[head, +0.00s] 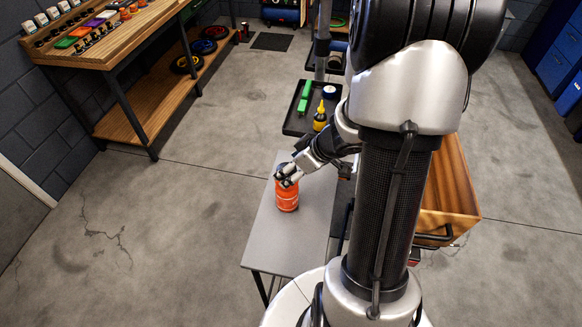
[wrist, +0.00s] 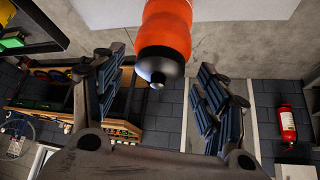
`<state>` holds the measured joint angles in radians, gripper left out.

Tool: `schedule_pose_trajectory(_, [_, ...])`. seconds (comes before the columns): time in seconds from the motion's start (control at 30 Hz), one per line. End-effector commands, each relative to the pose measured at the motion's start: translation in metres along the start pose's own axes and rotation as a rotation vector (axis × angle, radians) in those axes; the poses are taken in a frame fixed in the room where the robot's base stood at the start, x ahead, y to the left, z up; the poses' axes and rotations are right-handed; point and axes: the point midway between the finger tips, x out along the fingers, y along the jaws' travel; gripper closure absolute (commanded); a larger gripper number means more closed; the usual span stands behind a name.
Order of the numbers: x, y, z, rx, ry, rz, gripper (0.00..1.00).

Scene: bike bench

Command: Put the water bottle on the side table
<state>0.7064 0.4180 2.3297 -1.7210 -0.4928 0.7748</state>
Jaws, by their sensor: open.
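The water bottle (head: 287,199) is orange with a dark cap. It appears to stand upright on the grey side table (head: 262,246), near the middle of its top. My gripper (head: 288,179) is at the bottle's upper end, with its fingers open. In the wrist view, the bottle (wrist: 165,35) runs out of the top edge, and its dark cap points between the spread fingers of my gripper (wrist: 158,88). Gaps show on both sides of the cap. The bottle's base is out of the wrist view.
A black tray (head: 291,123) with green items and a yellow bottle (head: 320,117) is behind the table. A wooden box (head: 455,190) is at the right. A wooden workbench (head: 120,45) stands at the far left. Floor left of the table is clear.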

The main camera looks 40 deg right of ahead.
Motion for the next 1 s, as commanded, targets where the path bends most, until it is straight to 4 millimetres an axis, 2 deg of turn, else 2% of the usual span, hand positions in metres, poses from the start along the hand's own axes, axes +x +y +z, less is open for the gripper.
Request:
schedule_pose_trajectory(0.03, [-0.012,0.001,-0.002,0.001,0.000,0.002,0.33])
schedule_pose_trajectory(0.3, [-0.071,0.001,-0.004,0.004,0.001,0.003,0.33])
schedule_pose_trajectory(0.5, [-0.102,0.001,-0.002,0.002,0.000,0.002,0.33])
schedule_pose_trajectory(0.7, [-0.114,0.000,-0.001,0.002,0.000,0.000,0.33])
schedule_pose_trajectory(1.0, [-0.113,0.000,0.000,0.001,0.000,-0.001,0.33])
